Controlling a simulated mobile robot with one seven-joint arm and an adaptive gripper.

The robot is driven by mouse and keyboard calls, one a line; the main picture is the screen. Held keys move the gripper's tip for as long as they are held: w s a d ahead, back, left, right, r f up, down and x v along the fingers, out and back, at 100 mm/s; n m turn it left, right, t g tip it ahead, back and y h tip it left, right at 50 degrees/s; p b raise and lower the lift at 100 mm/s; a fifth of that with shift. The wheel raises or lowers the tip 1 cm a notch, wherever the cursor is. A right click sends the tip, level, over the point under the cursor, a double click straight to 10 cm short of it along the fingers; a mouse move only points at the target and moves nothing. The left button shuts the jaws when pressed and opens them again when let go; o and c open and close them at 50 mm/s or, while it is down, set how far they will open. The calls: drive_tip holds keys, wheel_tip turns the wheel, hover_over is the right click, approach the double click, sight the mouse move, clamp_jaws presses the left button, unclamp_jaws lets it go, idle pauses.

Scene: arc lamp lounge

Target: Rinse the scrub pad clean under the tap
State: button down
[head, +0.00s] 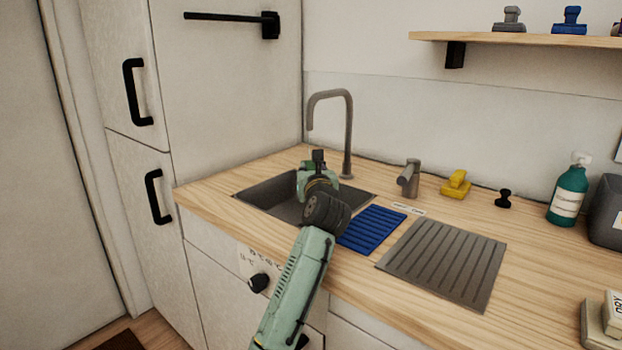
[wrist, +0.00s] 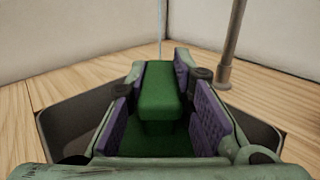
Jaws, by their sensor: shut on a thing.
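My gripper (wrist: 165,105) is shut on the green scrub pad (wrist: 168,88), with purple finger pads on both sides of its raised block. In the head view my gripper (head: 318,165) is over the dark sink basin (head: 262,197), below the spout of the grey tap (head: 349,125). A thin pale vertical line, apparently water (wrist: 162,30), comes down behind the pad's far end in the wrist view. I cannot tell whether it touches the pad. No dirt is clear on the visible green surface. The pad's underside is hidden.
A grey lever fixture (head: 410,180), yellow scrubber (head: 456,184), black knob (head: 503,198) and teal bottle (head: 567,195) stand along the back. A blue ribbed mat (head: 372,228) and grey ribbed drainer (head: 445,262) lie right of the sink. A wall shelf (head: 510,40) is above.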

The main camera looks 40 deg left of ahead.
drive_tip(key=s, duration=0.8)
drive_tip(key=shift+a+b, duration=0.2)
drive_tip(key=shift+b, duration=0.1)
idle(0.3)
drive_tip(key=shift+r, duration=0.1)
idle(1.1)
drive_tip(key=s+r+p, duration=0.2)
drive_tip(key=s+r, duration=0.1)
drive_tip(key=s, duration=0.2)
drive_tip(key=shift+a+r, duration=0.15)
drive_tip(key=shift+r, duration=0.25)
idle(0.7)
